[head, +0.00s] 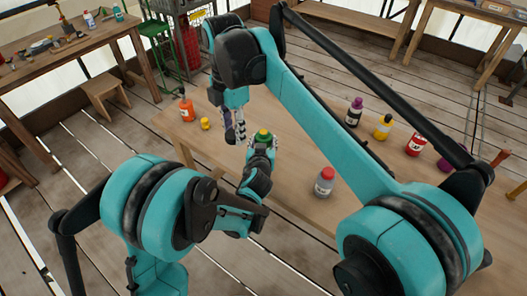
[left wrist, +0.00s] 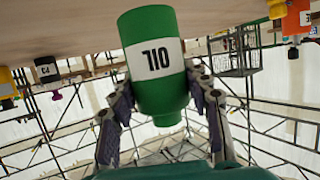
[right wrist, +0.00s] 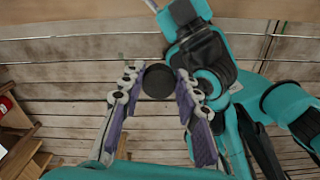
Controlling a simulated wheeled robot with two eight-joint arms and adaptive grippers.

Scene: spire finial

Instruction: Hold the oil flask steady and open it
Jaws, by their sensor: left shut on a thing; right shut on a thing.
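The green oil flask (head: 262,141) is held near the middle of the table's front edge. In the left wrist view the flask (left wrist: 155,65) shows its white OIL label upside down. My left gripper (head: 262,152) is shut around it; its fingers (left wrist: 160,105) press both sides. In the head view the flask's top shows a yellowish spot and no dark cap. My right gripper (head: 237,137) points down just left of the flask and is shut. In the right wrist view its fingertips hold a round dark cap (right wrist: 159,81), with bare floor around it, apart from the flask.
A workbench (head: 80,45) and stool (head: 106,97) stand behind left.

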